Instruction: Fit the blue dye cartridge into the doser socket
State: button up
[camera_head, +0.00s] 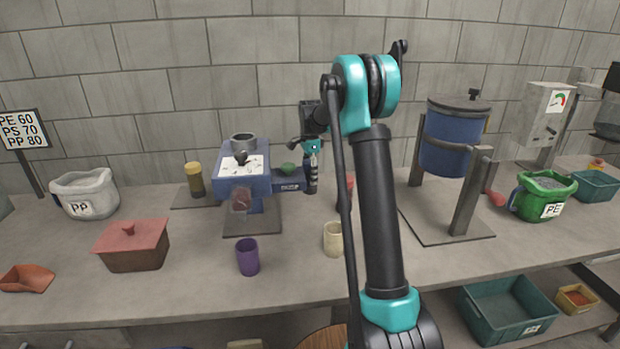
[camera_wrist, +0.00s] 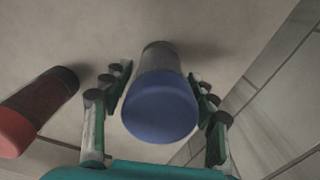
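The blue dye cartridge (camera_wrist: 160,105) stands between the two fingers of my gripper (camera_wrist: 160,78) in the wrist view, its rounded blue end toward the camera. The fingers are open, with a visible gap at least on the left. A red cartridge (camera_wrist: 33,108) stands to the left, outside the fingers. In the head view my gripper (camera_head: 312,166) points down at the right end of the blue machine (camera_head: 227,189); the blue cartridge cannot be made out there.
A purple cup (camera_head: 247,257) and a cream cup (camera_head: 333,239) stand in front. A yellow-capped jar (camera_head: 194,181) is left of the machine. A blue drum (camera_head: 447,148) on a stand is at right. A red lidded box (camera_head: 133,246) stands front left. The bench's front middle is mostly clear.

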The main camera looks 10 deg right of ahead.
jog(key=c, duration=0.9)
jog(key=shift+r, duration=0.1)
